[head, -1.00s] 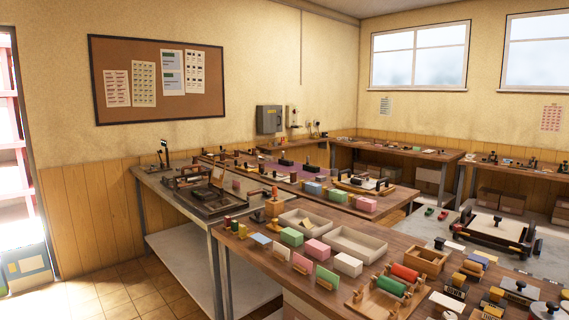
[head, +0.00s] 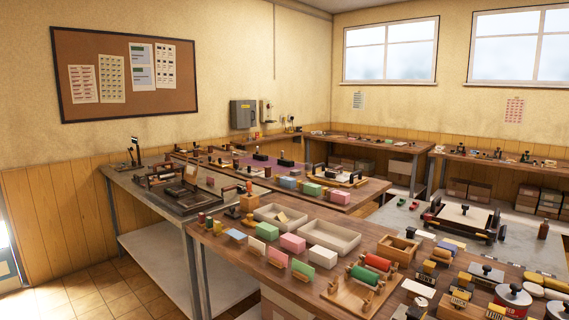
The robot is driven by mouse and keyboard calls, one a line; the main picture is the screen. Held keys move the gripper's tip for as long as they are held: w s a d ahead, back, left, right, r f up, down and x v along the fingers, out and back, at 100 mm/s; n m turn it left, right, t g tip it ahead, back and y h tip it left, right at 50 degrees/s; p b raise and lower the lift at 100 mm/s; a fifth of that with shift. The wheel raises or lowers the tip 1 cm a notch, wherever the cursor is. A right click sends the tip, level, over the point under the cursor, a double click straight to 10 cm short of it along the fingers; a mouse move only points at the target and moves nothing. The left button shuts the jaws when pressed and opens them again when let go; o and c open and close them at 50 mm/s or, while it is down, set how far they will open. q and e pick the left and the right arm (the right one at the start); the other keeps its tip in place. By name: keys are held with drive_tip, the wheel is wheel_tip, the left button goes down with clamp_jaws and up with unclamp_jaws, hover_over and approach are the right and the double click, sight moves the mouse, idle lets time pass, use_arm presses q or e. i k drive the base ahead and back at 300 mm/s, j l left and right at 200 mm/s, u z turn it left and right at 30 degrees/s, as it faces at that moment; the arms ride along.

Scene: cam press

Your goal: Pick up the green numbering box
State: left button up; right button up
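A green box (head: 267,231) sits on the near wooden bench, in a row with a pink box (head: 293,242) and a white box (head: 323,257). A second, smaller-looking green box (head: 312,189) stands on the bench behind, between a blue box (head: 288,182) and a pink box (head: 340,196). I cannot tell from markings which green one is the numbering box. Neither of my grippers shows in the head view.
A wooden rack with red and green rollers (head: 362,276) and several stamps crowd the bench's right side. Tiled floor (head: 80,291) is clear at lower left.

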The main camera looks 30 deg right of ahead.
sight(288, 162)
drive_tip(key=k+l+z, duration=0.1)
drive_tip(key=z, duration=1.9)
drive_tip(key=i+l+z, duration=0.15)
drive_tip(key=l+z, duration=0.2)
drive_tip(key=l, duration=0.15)
drive_tip(key=i+l+z, duration=0.3)
drive_tip(key=l, duration=0.15)
drive_tip(key=i+l+z, duration=0.1)
drive_tip(key=l+z, duration=0.25)
drive_tip(key=i+l+z, duration=0.3)
drive_tip(key=i+l+u, duration=0.15)
drive_tip(key=i, duration=0.35)
drive_tip(key=i+l+u, duration=0.15)
drive_tip(key=i+l, duration=0.25)
drive_tip(key=i+j+u, duration=0.15)
drive_tip(key=i+u, duration=0.15)
drive_tip(key=i, duration=0.7)
drive_tip(key=i+l+u, duration=0.1)
drive_tip(key=i+u, duration=0.15)
drive_tip(key=i, duration=3.1)
drive_tip(key=i+j+u, duration=0.1)
drive_tip(key=i+u, duration=0.8)
drive_tip(key=i+l+u, duration=0.3)
drive_tip(key=i+u, duration=0.15)
drive_tip(key=i, duration=0.05)
